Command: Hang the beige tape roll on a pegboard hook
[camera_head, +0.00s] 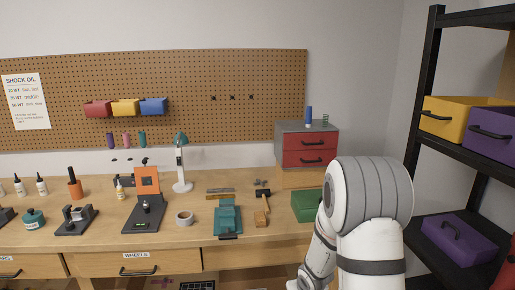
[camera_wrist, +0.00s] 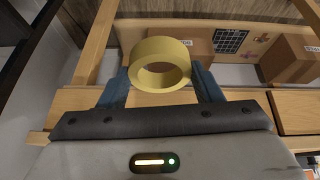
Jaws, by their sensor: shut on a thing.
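The beige tape roll (camera_wrist: 143,51) shows in the wrist view, held between the two blue-grey fingers of my gripper (camera_wrist: 161,75). Its round hole faces the camera. My gripper is shut on it; the exact contact is partly hidden. In the head view my arm fills the lower right, and neither the gripper nor the held roll can be seen there. The brown pegboard (camera_head: 190,75) is on the back wall.
Another pale tape roll (camera_head: 177,217) lies on the wooden workbench (camera_head: 105,250). A red drawer cabinet (camera_head: 308,158) stands under the pegboard's right end. Coloured bins (camera_head: 125,107) hang left of the hooks. A black shelf (camera_head: 421,80) stands at the right. Cardboard boxes (camera_wrist: 205,63) show in the wrist view.

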